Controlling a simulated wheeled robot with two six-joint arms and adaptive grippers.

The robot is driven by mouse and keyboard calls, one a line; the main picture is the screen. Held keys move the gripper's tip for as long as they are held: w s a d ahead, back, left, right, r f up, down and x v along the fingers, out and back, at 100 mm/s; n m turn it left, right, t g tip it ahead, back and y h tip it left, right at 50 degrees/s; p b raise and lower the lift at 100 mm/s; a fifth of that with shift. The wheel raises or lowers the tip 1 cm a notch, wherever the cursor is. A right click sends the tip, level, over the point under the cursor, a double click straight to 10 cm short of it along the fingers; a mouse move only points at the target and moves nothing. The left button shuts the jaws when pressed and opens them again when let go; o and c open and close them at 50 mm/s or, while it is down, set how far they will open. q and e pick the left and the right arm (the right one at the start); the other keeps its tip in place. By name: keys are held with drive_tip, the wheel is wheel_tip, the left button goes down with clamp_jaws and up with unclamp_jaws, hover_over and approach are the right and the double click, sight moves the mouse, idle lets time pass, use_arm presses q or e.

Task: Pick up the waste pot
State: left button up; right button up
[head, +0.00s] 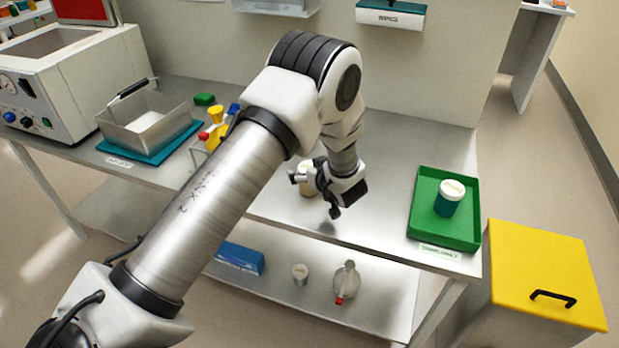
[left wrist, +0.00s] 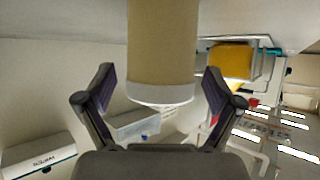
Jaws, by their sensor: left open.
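A tan pot with a white lid (head: 306,180), which I take to be the waste pot, stands on the steel bench in the head view, partly hidden behind my left gripper (head: 314,195). In the left wrist view the tan pot (left wrist: 162,45) shows large, with its white end pointing down the picture. It lies between the two spread fingers of my left gripper (left wrist: 158,72), with gaps visible on both sides. The gripper is open and holds nothing. Any label on the pot cannot be read. My right gripper is not in view.
A green tray (head: 424,232) with a teal white-lidded pot (head: 449,198) stands at the bench's right end, beside a yellow bin (head: 545,270). Left are a metal basin (head: 150,125) and a rack with coloured tops (head: 215,115). A wipes box (head: 390,14) hangs behind.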

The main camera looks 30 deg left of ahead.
use_arm(q)
drive_tip(key=shift+r, duration=0.1)
drive_tip(key=shift+c, duration=0.4)
drive_tip(key=shift+s+d, duration=0.1)
drive_tip(key=c, duration=1.3)
drive_tip(key=shift+o, duration=0.2)
